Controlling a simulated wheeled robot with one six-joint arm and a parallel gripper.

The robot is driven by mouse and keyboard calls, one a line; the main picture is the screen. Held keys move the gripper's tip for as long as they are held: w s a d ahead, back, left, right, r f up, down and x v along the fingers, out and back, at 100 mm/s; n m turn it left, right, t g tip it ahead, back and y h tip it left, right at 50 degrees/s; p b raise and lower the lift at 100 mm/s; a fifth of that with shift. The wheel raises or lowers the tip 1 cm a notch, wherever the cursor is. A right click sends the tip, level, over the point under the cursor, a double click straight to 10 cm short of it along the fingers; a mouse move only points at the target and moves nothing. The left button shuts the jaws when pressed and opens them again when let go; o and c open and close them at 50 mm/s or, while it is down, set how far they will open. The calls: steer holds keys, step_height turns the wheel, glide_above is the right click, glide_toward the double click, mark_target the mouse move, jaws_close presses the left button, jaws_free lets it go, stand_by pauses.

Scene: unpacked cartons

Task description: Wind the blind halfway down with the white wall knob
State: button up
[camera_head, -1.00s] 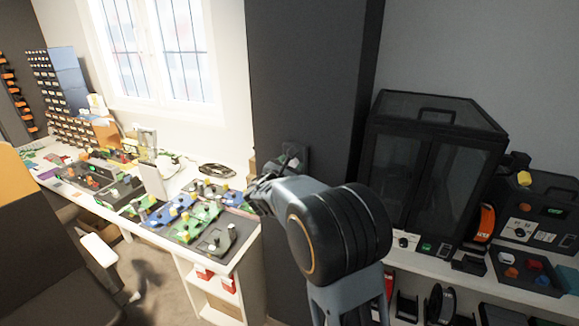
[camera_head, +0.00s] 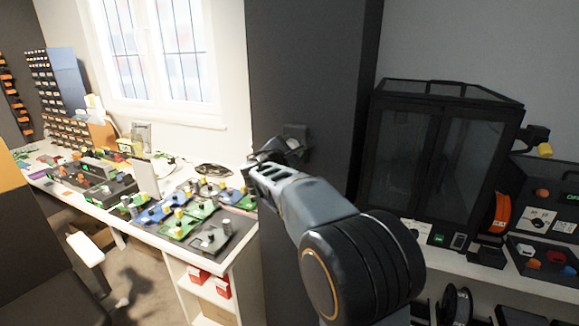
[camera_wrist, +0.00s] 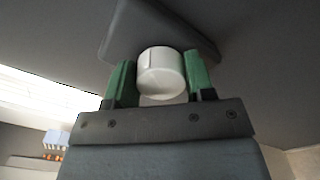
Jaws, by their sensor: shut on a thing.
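The white knob (camera_wrist: 161,74) sits on a dark plate (camera_wrist: 125,30) in the wrist view. My gripper (camera_wrist: 160,82) has its green fingers on either side of the knob and is shut on it. In the head view my gripper (camera_head: 276,151) reaches the dark column, where the plate (camera_head: 298,137) is partly visible; the knob is hidden there behind the gripper. The window (camera_head: 158,55) at upper left has bare panes in the part that shows. Its top is cut off, and I see no blind.
A white workbench (camera_head: 222,258) crowded with circuit boards runs along the left wall. A dark glazed cabinet (camera_head: 440,165) stands on a white shelf at the right. An orange-topped dark object (camera_head: 12,172) is at the left edge. Floor shows between it and the bench.

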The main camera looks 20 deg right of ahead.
steer(key=m+b, duration=0.2)
steer(key=f+m+b, duration=0.1)
steer(key=b, duration=0.2)
steer(key=shift+m+b, duration=0.3)
steer(key=shift+m, duration=0.1)
steer(key=m+b, duration=0.3)
steer(key=b, duration=0.1)
steer(key=shift+m+b, duration=0.3)
steer(key=shift+b, duration=0.1)
steer(key=m+b, duration=0.3)
steer(key=b, duration=0.1)
steer(key=shift+m, duration=0.4)
steer(key=m+b, duration=0.3)
steer(key=shift+f+m, duration=0.1)
steer(key=shift+m, duration=0.2)
steer(key=m+b, duration=0.2)
steer(key=m, duration=0.1)
steer(key=m+b, duration=0.2)
steer(key=m, duration=0.2)
steer(key=m+b, duration=0.1)
steer(key=m, duration=0.3)
steer(key=shift+w+a, duration=0.1)
steer(key=shift+m+b, duration=0.55)
steer(key=shift+m, duration=1.05)
